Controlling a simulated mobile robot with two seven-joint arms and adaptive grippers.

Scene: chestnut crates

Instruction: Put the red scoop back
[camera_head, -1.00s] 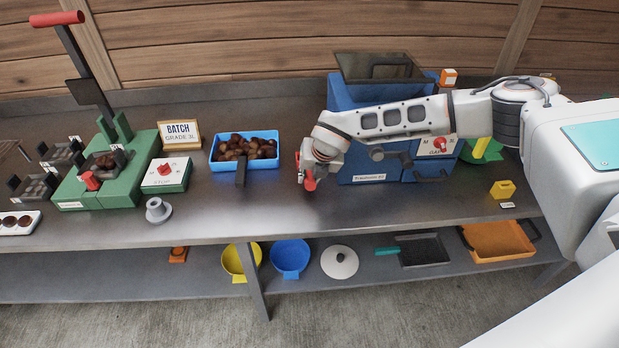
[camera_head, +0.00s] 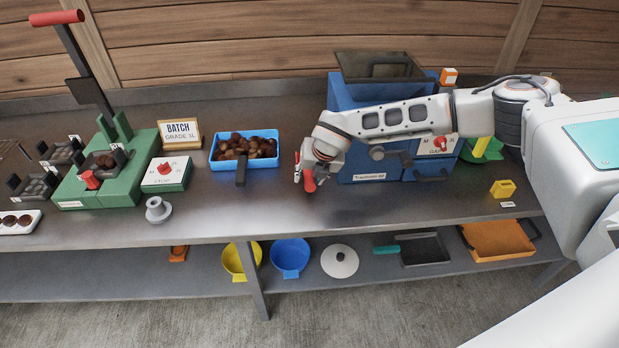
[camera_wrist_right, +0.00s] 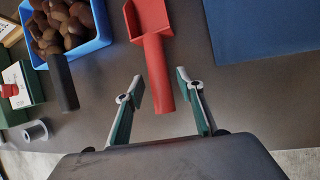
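The red scoop (camera_wrist_right: 158,60) shows in the right wrist view, with its square pan at the top and its handle pointing down towards me. My right gripper (camera_wrist_right: 160,84) is open, with one finger on each side of the handle and visible gaps between. In the head view my right gripper (camera_head: 304,176) is low over the bench in front of the blue machine. A red part of the scoop (camera_head: 309,182) shows by its fingers; the arm hides the rest. My left gripper is not in view.
A blue tray of chestnuts (camera_head: 217,164) with a dark handle lies left of the right gripper. The blue machine (camera_head: 350,170) stands close behind and right of it. A grey spool-like piece (camera_head: 158,211) stands near the front edge. Bench between is clear.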

